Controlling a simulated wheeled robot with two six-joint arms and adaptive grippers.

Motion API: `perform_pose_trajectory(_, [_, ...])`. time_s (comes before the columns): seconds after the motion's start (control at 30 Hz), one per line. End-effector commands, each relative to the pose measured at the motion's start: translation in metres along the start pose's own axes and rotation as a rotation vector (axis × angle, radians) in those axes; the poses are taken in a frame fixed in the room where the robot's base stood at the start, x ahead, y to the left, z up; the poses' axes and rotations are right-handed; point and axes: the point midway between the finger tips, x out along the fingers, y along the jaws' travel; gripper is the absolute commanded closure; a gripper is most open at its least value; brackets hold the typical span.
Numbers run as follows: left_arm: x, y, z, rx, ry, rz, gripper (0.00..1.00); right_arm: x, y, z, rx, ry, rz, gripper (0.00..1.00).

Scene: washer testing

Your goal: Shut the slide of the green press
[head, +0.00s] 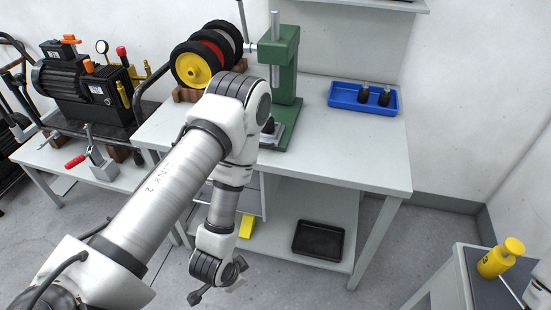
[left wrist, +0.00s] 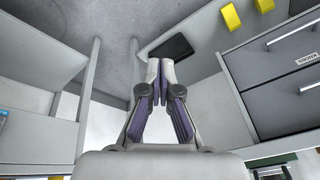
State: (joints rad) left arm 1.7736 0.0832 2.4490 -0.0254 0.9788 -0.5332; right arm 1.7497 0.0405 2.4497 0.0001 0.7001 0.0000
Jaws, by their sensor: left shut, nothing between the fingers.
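The green press (head: 287,62) stands on the white workbench in the head view, with a grey column down its front. A grey metal piece (head: 276,132) lies low at its front, partly hidden by my left arm; I cannot tell whether this is the slide or how far out it sits. My left gripper (head: 220,286) hangs low in front of the bench, below its top and apart from the press. In the left wrist view its fingers (left wrist: 161,77) are together with nothing between them. My right gripper is out of view.
A blue tray (head: 346,98) with two dark parts sits right of the press. Wheels (head: 193,66) stand left of it. A black tray (head: 318,240) lies on the lower shelf. Grey drawers (left wrist: 285,75) show in the left wrist view. A yellow bottle (head: 496,262) stands at far right.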

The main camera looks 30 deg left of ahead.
Motion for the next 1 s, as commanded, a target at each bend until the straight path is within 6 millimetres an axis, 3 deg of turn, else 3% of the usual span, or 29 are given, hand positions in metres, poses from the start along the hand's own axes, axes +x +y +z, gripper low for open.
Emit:
perform_pose_trajectory(0.17, [-0.004, -0.031, -0.04, 0.26, 0.171, -0.128, 1.0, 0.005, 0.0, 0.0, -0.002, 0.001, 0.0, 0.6])
perform_pose_trajectory(0.33, [-0.025, -0.078, -0.089, 0.561, 0.337, -0.385, 1.0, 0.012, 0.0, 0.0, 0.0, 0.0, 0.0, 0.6])
perform_pose_trajectory(0.5, [-0.08, -0.15, -0.136, 0.808, 0.417, -0.828, 1.0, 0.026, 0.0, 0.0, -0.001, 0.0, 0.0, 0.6])
perform_pose_trajectory(0.63, [-0.115, -0.186, -0.147, 0.831, 0.409, -1.032, 1.0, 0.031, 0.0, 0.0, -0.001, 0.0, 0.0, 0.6])
perform_pose_trajectory(0.77, [-0.117, -0.194, -0.154, 0.836, 0.407, -1.051, 1.0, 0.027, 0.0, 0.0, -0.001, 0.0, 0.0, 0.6])
perform_pose_trajectory(1.0, [-0.097, -0.22, -0.184, 0.837, 0.407, -1.049, 1.0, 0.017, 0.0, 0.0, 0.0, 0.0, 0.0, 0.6])
